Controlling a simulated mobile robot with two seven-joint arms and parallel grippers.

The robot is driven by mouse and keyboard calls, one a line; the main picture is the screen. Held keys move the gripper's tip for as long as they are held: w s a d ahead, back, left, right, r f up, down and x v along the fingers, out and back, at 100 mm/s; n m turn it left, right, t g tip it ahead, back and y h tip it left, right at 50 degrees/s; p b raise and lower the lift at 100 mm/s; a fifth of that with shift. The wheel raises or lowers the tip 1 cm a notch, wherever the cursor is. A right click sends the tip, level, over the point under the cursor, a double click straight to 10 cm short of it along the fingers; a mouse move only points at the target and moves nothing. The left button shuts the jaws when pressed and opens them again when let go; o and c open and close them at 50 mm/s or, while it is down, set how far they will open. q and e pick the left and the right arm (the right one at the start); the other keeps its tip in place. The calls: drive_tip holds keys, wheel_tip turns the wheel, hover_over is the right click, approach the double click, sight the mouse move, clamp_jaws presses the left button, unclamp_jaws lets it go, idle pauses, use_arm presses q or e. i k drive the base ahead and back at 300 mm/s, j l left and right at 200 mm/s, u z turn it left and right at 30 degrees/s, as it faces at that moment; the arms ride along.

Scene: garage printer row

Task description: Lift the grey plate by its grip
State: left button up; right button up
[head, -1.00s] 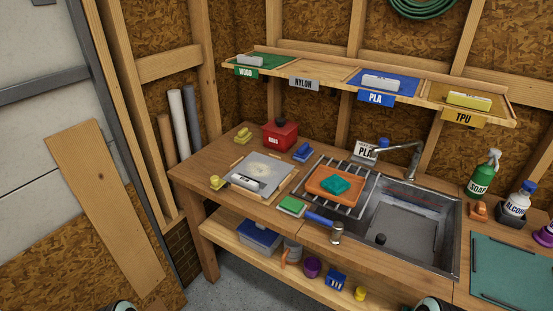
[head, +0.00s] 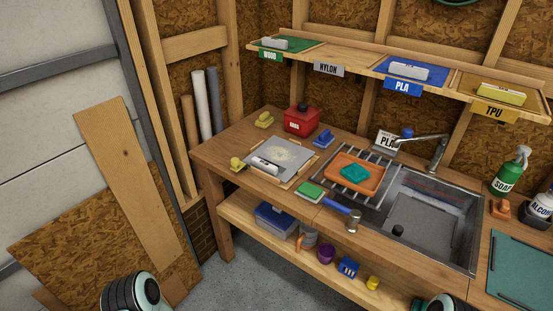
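The grey plate (head: 292,153) lies flat on the wooden bench, left of the sink, with a pale smudge on its middle. A small white piece with dark marks (head: 266,165) sits at its front left edge; I cannot tell whether this is its grip. Wooden strips show along the plate's sides. Neither gripper shows. Only rounded dark and teal parts of my arms show at the bottom edge, left and right, well away from the plate.
Yellow knobs (head: 264,120), a red box (head: 302,121), a blue tool (head: 323,138) and a green pad (head: 309,191) surround the plate. A labelled shelf (head: 350,60) hangs above.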

sight(281, 158)
drive_tip(key=i+j+u, duration=0.1)
drive_tip(key=i+u, duration=0.15)
drive_tip(key=u, duration=0.2)
drive_tip(key=i+u, duration=0.2)
drive_tip(key=u, duration=0.25)
